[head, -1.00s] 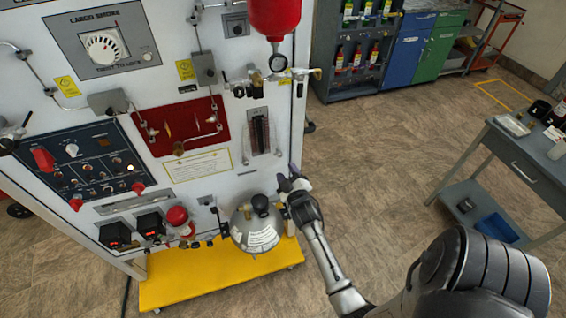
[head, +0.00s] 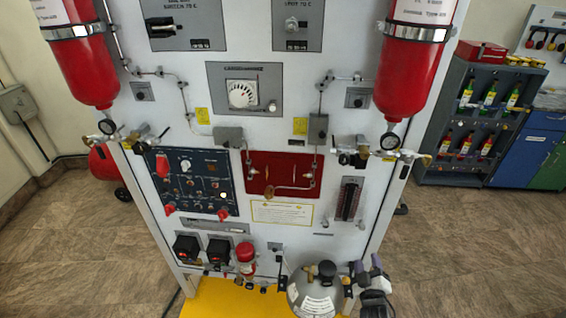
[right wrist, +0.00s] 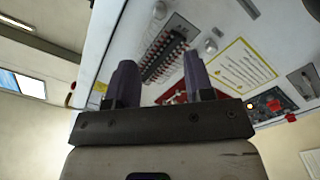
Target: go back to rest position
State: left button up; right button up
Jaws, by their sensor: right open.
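My right gripper (head: 368,268) is at the lower right of the trainer panel (head: 285,225) in the head view, beside the silver round tank (head: 315,292) with a black knob. Its fingers point up and stand apart with nothing between them. In the right wrist view the two dark purple fingers (right wrist: 160,85) are parted, with the panel beyond them. I cannot tell whether the gripper touches the tank. My left gripper is in neither view.
Two red cylinders (head: 85,65) (head: 411,60) hang at the panel's upper sides. A yellow base (head: 225,300) sticks out below. A grey shelf of bottles (head: 465,165) stands at the right. The floor (head: 450,250) right of the panel is clear.

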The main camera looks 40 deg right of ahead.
jog(key=s+f+m+g+y, duration=0.2)
jog(key=s+f+m+g, duration=0.1)
jog(key=f+m+g, duration=0.25)
jog(key=s+a+r+n+g+y, duration=0.1)
jog(key=a+r+y, duration=0.25)
jog(key=a, duration=0.65)
jog(key=s+a+r+n+g+y, duration=0.1)
jog(key=a+r+n+y, duration=0.1)
jog(key=a+y, duration=0.5)
jog(key=s+a+f+n+g, duration=0.3)
jog(key=s+a+f+n, duration=0.1)
jog(key=s+a, duration=0.75)
jog(key=w+r+p+v, duration=0.1)
jog(key=w+p+v, duration=0.2)
jog(key=p+v, duration=1.1)
jog(key=w+p+v, duration=0.3)
jog(key=p+v, duration=1.2)
jog(key=shift+w+r+p, duration=0.25)
jog(key=shift+r+p, duration=0.05)
jog(key=shift+r, duration=0.25)
